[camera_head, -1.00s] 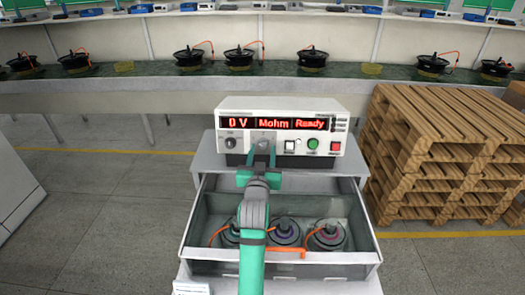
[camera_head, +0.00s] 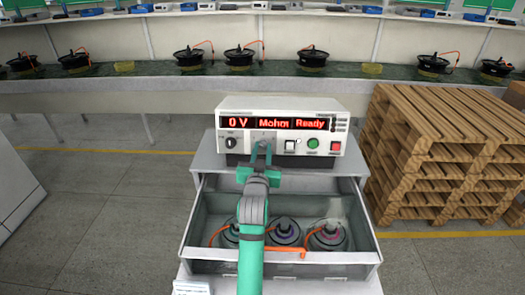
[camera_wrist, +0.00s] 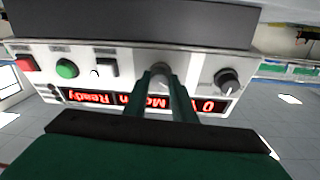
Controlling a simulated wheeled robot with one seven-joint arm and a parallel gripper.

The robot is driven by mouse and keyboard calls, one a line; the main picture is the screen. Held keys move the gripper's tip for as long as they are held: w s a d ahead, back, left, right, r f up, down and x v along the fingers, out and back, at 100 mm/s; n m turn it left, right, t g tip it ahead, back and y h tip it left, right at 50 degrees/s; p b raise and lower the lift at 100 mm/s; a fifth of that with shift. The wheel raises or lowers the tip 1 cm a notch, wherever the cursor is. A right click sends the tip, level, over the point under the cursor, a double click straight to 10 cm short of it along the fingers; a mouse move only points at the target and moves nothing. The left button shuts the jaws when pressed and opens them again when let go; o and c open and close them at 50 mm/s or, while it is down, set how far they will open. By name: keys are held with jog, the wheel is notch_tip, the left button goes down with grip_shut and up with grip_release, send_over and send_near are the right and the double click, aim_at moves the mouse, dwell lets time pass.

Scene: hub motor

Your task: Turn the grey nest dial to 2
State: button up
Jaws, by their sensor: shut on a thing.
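The tester (camera_head: 280,135) is a white box with red readouts "0 V", "Mohm" and "Ready". The grey nest dial (camera_wrist: 160,70) is on its front panel, upside down in the wrist view and between my fingertips. My gripper (camera_head: 261,148) is in front of the panel, its two green fingers shut on the grey dial. It also shows in the wrist view (camera_wrist: 162,80). The fingers and hand hide most of the dial in the head view. The dial's pointer and numbers are too small to read.
A black dial (camera_head: 231,143) is left of the grey dial. A white switch (camera_head: 290,145), green button (camera_head: 313,142) and red button (camera_head: 335,146) are to the right. Below is an open drawer (camera_head: 190,235) holding several motors. Wooden pallets (camera_head: 430,150) stand close on the right.

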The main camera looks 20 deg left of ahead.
jog(key=m, duration=0.2)
jog(key=m+h, duration=0.1)
jog(key=m, duration=0.2)
jog(key=m+h, duration=0.1)
jog(key=m, duration=0.1)
jog(key=shift+a+r, duration=0.15)
jog(key=shift+a, duration=0.1)
jog(key=shift+r+m+g+h, duration=0.1)
jog(key=shift+m+g+h, duration=0.2)
jog(key=shift+m, duration=1.2)
jog(key=shift+m+g+h, duration=0.3)
jog(key=shift+m, duration=1.2)
jog(key=o, duration=1.1)
jog(key=shift+c, duration=0.2)
jog(key=s+r, duration=0.1)
jog(key=s, duration=0.9)
jog(key=shift+s+d+r, duration=0.3)
